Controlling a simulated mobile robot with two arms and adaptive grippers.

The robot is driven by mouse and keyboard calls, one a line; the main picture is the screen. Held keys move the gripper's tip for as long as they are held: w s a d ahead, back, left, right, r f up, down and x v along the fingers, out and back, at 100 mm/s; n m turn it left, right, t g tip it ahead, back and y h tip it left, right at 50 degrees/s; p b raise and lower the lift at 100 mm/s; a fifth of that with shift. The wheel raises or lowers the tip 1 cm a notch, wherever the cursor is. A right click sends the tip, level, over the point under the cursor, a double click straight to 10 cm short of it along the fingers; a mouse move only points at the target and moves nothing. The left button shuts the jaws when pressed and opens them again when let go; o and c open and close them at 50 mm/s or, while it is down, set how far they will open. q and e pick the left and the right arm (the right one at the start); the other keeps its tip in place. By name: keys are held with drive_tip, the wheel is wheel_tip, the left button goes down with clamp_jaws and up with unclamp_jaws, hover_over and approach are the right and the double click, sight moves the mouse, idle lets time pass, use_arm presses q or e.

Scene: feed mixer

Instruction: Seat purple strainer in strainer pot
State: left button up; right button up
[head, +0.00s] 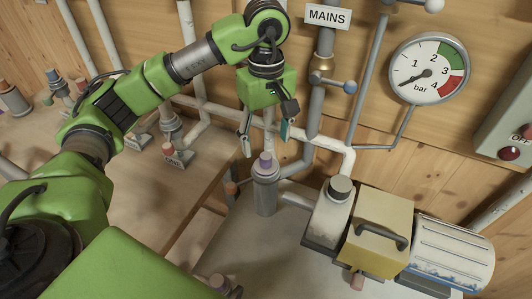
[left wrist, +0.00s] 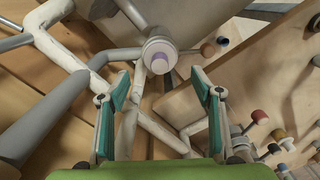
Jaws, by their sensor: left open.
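The strainer pot (head: 265,197) is a grey upright cylinder on the pipework, left of the pump set. The purple strainer (head: 265,161) stands upright at its mouth, its purple top showing above a pale rim; its lower part is hidden, and I cannot tell how deep it sits. In the left wrist view the purple strainer (left wrist: 160,60) shows inside the pot's round collar, beyond the fingertips. My left gripper (head: 266,143) is open and empty just above the strainer; its teal-padded fingers also show in the left wrist view (left wrist: 160,95). My right gripper is not in view.
A grey vertical pipe with a blue-knobbed valve (head: 349,87) stands close right of my left gripper. A yellow box (head: 377,230) and a motor (head: 450,257) are at lower right. A wooden bench (head: 190,190) with several capped parts lies left.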

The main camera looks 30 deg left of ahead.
use_arm(q)
drive_tip(key=shift+r, duration=2.35)
